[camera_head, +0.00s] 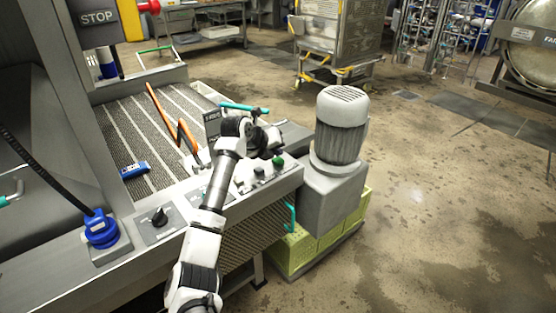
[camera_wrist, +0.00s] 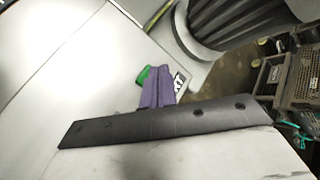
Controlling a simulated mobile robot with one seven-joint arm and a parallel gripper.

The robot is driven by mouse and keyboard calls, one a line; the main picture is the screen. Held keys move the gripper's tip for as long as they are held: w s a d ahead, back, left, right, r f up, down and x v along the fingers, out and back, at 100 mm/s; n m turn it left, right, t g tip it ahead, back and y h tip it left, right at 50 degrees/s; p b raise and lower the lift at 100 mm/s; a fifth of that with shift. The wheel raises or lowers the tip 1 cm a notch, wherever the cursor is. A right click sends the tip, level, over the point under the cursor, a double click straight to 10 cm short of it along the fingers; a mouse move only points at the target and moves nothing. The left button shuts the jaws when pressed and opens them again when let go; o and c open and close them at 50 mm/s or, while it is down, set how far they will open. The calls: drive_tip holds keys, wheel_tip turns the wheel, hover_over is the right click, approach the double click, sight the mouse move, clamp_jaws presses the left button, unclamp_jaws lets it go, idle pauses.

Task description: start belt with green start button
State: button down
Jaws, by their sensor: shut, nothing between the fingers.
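The green start button (camera_head: 278,161) sits at the right end of the sloped control panel on the belt machine's front. My gripper (camera_head: 272,150) is just above that end of the panel, with its fingers hard to make out in the head view. In the wrist view, the purple fingers (camera_wrist: 158,75) are shut together and empty. The green button (camera_wrist: 143,76) shows right beside the fingertips, partly hidden by them. I cannot tell whether they touch it.
Dark knobs (camera_head: 259,171) sit beside the button on the panel. A grey motor (camera_head: 341,125) stands close on the right. The ribbed belt (camera_head: 135,130) carries a blue object (camera_head: 135,170) and orange-handled tools (camera_head: 187,135). The floor to the right is open.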

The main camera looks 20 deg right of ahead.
drive_tip(key=shift+f, duration=0.35)
